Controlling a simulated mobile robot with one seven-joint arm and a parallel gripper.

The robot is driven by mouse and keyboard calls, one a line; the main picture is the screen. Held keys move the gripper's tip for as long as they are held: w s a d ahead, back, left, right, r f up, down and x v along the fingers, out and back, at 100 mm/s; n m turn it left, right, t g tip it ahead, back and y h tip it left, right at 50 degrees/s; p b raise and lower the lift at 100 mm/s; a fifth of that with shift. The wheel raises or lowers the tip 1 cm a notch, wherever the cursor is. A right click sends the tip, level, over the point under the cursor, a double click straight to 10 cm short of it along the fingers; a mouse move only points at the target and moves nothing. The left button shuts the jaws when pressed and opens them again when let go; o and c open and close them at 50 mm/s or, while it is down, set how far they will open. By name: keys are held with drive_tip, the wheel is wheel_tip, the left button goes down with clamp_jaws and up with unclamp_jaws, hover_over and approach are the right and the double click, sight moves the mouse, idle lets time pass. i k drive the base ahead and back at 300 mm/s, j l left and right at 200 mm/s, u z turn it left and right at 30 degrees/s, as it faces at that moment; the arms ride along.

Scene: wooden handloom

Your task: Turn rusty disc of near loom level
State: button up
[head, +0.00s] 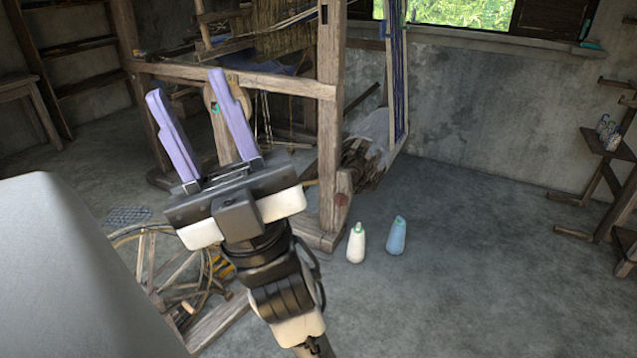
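The near wooden loom (329,120) stands in the middle of the head view, with a thick upright post and a long crossbar. A small reddish-brown, rusty-looking disc (341,200) sits low on the post, near its foot. It is too small to tell its angle. My gripper (186,84) is raised left of the post, its two purple fingers pointing up and spread apart. Nothing is between the fingers. It is well apart from the disc and higher in the picture. My gripper hides part of the loom's left side.
A wooden spinning wheel (160,270) is at lower left. Shelves (606,140) stand at the right wall. The floor at lower right is clear.

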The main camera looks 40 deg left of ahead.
sight(340, 200)
drive_tip(key=i+u, duration=0.25)
drive_tip(key=u, duration=0.15)
drive_tip(key=i+u, duration=0.4)
drive_tip(key=i+l+u, duration=0.1)
drive_tip(key=u, duration=0.3)
drive_tip(key=i+l+u, duration=0.25)
drive_tip(key=u, duration=0.2)
drive_tip(key=i+l+u, duration=0.2)
drive_tip(key=u, duration=0.2)
drive_tip(key=i+l+u, duration=0.35)
drive_tip(key=l, duration=0.25)
drive_tip(key=l+u, duration=0.2)
drive_tip(key=i+l+u, duration=0.15)
drive_tip(key=l, duration=0.35)
